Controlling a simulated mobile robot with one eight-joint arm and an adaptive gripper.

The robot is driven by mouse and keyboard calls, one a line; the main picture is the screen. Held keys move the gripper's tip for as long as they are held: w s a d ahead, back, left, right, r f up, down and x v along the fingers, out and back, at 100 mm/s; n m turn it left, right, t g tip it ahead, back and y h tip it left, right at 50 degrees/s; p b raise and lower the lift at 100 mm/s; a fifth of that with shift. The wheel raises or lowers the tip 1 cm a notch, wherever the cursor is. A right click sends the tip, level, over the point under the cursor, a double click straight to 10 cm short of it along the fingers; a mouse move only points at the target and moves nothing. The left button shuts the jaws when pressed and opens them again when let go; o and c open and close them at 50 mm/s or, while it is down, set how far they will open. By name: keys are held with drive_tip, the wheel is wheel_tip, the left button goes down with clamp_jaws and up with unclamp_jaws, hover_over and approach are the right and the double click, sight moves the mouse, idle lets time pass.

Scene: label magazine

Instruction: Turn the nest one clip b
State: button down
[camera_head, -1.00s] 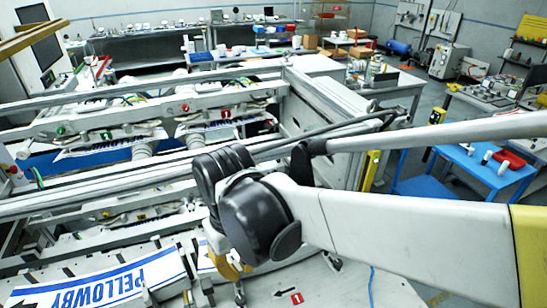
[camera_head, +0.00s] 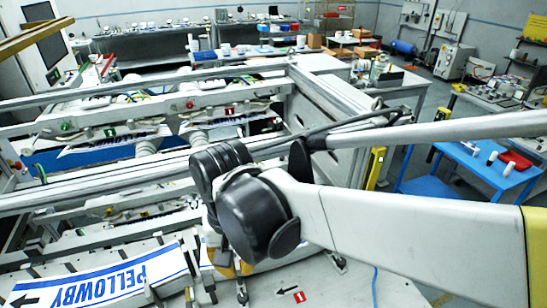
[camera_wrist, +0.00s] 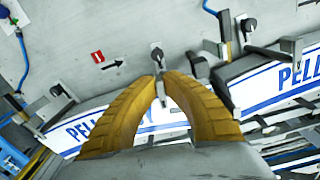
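My gripper (camera_wrist: 162,78) has curved yellow fingers with the tips close together. A grey metal clip (camera_wrist: 157,55) on the pale plate stands between the tips, which seem closed on its lever. A red label with a 1 (camera_wrist: 97,57) and a black arrow beside it point towards this clip. Another clip with a black knob (camera_wrist: 247,24) is at upper right, and one more (camera_wrist: 60,91) is at left. In the head view, my gripper (camera_head: 228,268) is partly hidden behind my black wrist joint, low in the middle. The red label (camera_head: 299,297) also shows there.
A white and blue PELLOWBY label (camera_head: 95,285) lies on the nest at lower left; another label (camera_wrist: 280,82) shows in the wrist view. Grey rails (camera_head: 110,205) run across the machine. A blue table (camera_head: 485,170) stands at right.

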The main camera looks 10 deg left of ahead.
sight(237, 266)
drive_tip(key=c, duration=1.5)
unclamp_jaws()
drive_tip(key=shift+c, duration=0.2)
wheel_tip(237, 266, up, 12)
